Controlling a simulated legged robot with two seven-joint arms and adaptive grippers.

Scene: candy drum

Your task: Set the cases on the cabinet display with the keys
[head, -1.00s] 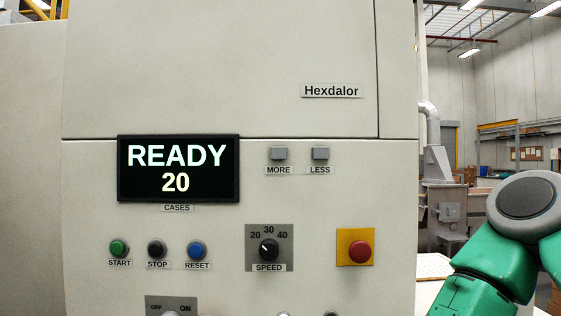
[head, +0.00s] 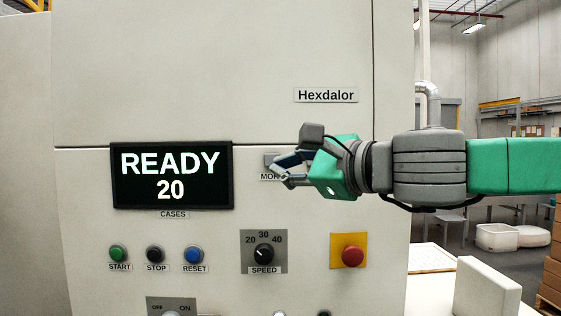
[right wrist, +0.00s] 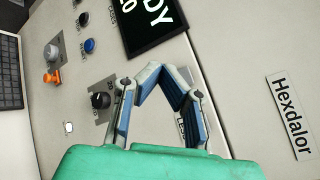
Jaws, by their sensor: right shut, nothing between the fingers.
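The display (head: 171,176) on the cabinet (head: 240,60) reads READY and 20, with the label CASES under it. It also shows in part in the right wrist view (right wrist: 150,25). The MORE key (head: 269,158) is partly covered by my right gripper (head: 277,170). The LESS key is hidden behind that gripper in the head view; part of its label (right wrist: 181,130) shows between the fingers in the right wrist view. My right gripper is shut and empty, its tips meeting (right wrist: 154,70) in front of the keys. Whether it touches a key I cannot tell. My left gripper is out of view.
Below the display are the START (head: 118,254), STOP (head: 155,254) and RESET (head: 194,254) buttons and the SPEED dial (head: 264,253). A red button (head: 352,255) on a yellow plate sits below my right arm.

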